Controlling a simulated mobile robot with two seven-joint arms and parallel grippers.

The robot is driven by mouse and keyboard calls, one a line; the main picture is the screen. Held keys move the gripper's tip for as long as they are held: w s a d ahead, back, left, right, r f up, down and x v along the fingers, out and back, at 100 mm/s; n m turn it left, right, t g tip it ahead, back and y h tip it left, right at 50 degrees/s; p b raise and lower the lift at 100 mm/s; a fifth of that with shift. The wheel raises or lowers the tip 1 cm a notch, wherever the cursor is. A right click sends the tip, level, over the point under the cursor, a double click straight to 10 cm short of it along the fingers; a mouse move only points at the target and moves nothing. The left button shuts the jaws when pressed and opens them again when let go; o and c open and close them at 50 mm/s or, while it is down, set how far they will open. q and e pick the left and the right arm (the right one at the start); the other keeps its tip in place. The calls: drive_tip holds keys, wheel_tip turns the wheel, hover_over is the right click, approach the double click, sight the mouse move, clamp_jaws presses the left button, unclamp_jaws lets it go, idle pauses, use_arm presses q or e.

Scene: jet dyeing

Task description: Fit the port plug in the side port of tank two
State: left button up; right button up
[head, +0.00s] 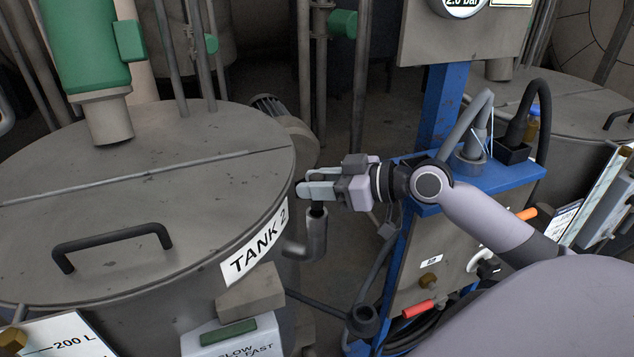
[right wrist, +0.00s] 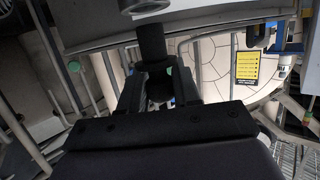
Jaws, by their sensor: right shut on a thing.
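My right gripper (head: 312,190) is shut on the black port plug (head: 318,209), which points down from its fingertips. In the right wrist view the plug (right wrist: 152,42) stands out from between the fingers, close to a grey pipe mouth (right wrist: 142,7). The side port (head: 315,240) is a grey elbow pipe on the right side of tank two (head: 190,220), turned upward. The plug's lower end is right at the mouth of the port; I cannot tell whether it is inside. My left gripper is not in view.
Tank two's lid carries a black handle (head: 110,240) and a TANK 2 label (head: 254,246). A blue cart (head: 470,185) with hoses stands right of the port, under my right arm. A small control box (head: 232,338) sits below the label.

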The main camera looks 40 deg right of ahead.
sight(324, 213)
drive_tip(key=shift+f+b, duration=1.8)
drive_tip(key=shift+f, duration=0.25)
drive_tip(key=o, duration=1.1)
drive_tip(key=shift+s+d, duration=0.4)
drive_tip(key=shift+s, duration=0.15)
drive_tip(key=shift+r+b+v, duration=0.2)
drive_tip(key=shift+b+v, duration=0.45)
drive_tip(key=shift+v, duration=2.3)
drive_tip(key=shift+w+a, duration=0.1)
